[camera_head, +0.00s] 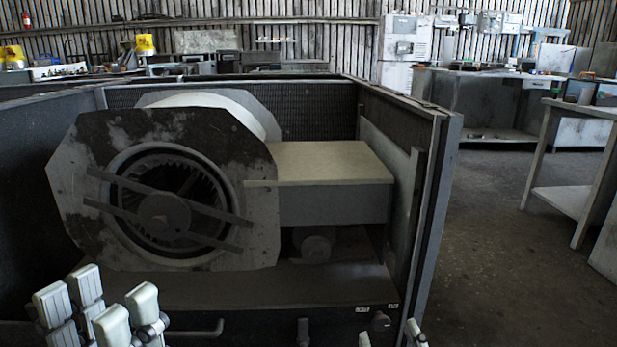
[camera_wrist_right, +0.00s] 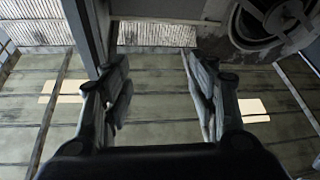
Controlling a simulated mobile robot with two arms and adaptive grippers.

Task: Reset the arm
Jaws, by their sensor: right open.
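My left gripper (camera_head: 98,304) shows at the bottom left of the head view, with pale fingertips pointing up and a gap between them. It is in front of the blower housing and holds nothing visible. My right gripper (camera_head: 389,338) barely shows at the bottom edge of the head view, by the housing's right front corner. In the right wrist view its two dark fingers (camera_wrist_right: 160,92) stand wide apart with nothing between them. The blower (camera_head: 165,205), a round fan in a worn grey plate, sits inside the open-front housing (camera_head: 440,185). It also shows at the wrist view's top right (camera_wrist_right: 268,18).
A pale-topped box (camera_head: 318,163) sits right of the blower. A thin handle (camera_head: 195,331) is on the front below. Right of the housing lies open floor (camera_head: 490,240), then a workbench (camera_head: 570,200). Benches and cabinets line the corrugated back wall.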

